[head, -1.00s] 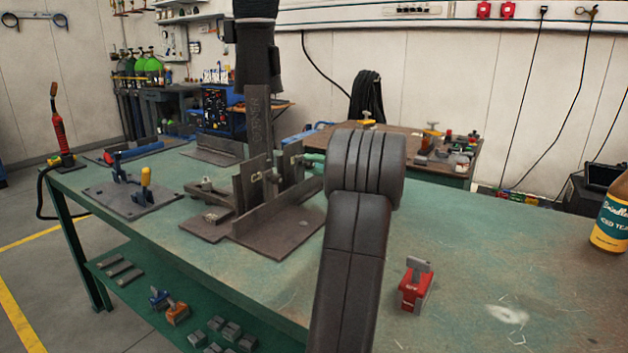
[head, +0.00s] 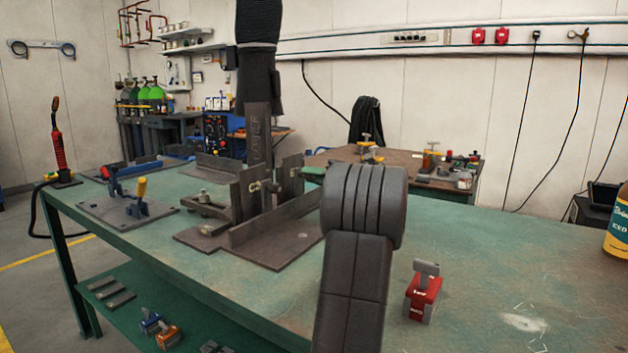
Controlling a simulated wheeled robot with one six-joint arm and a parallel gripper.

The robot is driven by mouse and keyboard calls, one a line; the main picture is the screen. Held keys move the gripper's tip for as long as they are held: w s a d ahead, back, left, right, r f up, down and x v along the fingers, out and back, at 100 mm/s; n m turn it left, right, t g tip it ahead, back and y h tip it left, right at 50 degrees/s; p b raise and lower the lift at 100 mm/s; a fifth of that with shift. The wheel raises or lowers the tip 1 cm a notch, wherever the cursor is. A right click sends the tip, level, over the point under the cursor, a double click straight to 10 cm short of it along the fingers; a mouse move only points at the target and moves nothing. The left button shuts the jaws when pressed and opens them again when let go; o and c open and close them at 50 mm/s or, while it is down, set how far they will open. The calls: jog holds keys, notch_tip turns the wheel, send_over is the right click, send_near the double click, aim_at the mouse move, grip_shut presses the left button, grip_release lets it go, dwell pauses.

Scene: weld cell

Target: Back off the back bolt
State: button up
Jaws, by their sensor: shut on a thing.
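A steel fixture with upright plates (head: 249,200) and a flat base plate (head: 275,253) stands on the green table. My gripper (head: 267,182) points down from above, its long dark finger reaching between the upright plates. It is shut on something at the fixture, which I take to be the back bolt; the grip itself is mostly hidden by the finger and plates. A small light bolt-like fitting (head: 254,187) shows on the left upright plate. A green part (head: 313,173) sticks out behind the right upright plate.
My own arm link crosses the foreground. A red clamp block (head: 423,292) and a bottle (head: 617,228) stand on the green table (head: 480,250) to the right, with free room between. A grey plate with a toggle clamp (head: 125,209) lies to the left.

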jog(key=shift+f, duration=0.1)
jog(key=o, duration=1)
jog(key=shift+s+d, duration=0.1)
jog(key=shift+d, duration=0.05)
jog(key=p+v, duration=0.3)
jog(key=v, duration=1)
jog(key=shift+d, duration=0.25)
jog(key=shift+s+a, duration=0.1)
jog(key=b+x, duration=0.2)
jog(key=x, duration=1.1)
jog(key=shift+w+a+b, duration=0.2)
jog(key=shift+a+b, duration=0.1)
jog(key=shift+b, duration=0.1)
